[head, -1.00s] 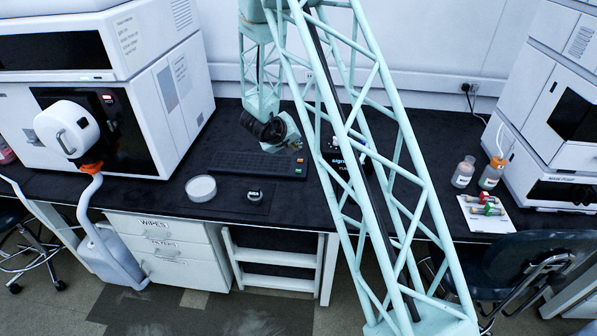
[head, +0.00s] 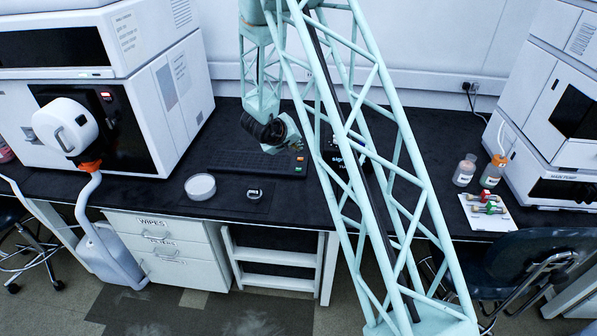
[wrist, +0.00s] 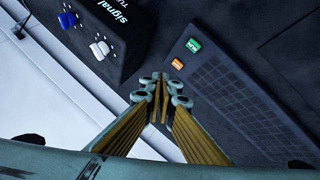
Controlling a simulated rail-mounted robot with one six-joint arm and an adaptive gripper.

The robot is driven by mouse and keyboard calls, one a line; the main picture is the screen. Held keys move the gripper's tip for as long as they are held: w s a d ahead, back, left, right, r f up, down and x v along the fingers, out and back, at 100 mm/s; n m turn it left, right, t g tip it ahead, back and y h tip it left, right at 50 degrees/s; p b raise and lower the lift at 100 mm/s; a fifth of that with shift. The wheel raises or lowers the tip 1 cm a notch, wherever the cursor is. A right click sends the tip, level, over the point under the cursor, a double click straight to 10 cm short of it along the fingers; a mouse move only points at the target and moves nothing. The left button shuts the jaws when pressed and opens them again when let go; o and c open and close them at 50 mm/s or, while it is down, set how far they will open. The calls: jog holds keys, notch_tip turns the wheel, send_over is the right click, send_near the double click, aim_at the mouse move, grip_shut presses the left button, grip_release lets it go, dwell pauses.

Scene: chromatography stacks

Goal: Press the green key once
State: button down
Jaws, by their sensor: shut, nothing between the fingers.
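The green key (wrist: 194,45) is at the corner of a dark keyboard (wrist: 245,95) in the wrist view, beside an orange key (wrist: 178,64). My gripper (wrist: 163,83) is shut and empty. Its fingertips show just below the orange key in the wrist view, with the green key farther up and right. I cannot tell the height of the tips above the keys. In the head view the keyboard (head: 240,160) lies on the black bench below my wrist. The fingertips are hard to make out there.
A dark box marked "signal" (wrist: 110,35) with blue and white knobs stands near the keyboard. In front of the keyboard are a white round dish (head: 200,187) and a small dark item (head: 254,193) on a mat. Bottles (head: 465,170) stand far right.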

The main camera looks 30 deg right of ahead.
jog(key=b, duration=0.6)
send_over(297, 169)
jog(key=shift+f, duration=2.65)
jog(key=shift+f+b, duration=0.5)
jog(key=shift+f, duration=0.75)
jog(key=shift+f+p, duration=0.3)
jog(key=shift+f, duration=0.5)
jog(key=shift+r+p, duration=0.35)
jog(key=shift+p, duration=0.1)
jog(key=shift+r+p, duration=0.35)
jog(key=shift+p, duration=0.1)
jog(key=shift+r+p, duration=0.2)
jog(key=shift+p, duration=0.1)
jog(key=shift+r+p, duration=2.4)
jog(key=shift+p, duration=0.2)
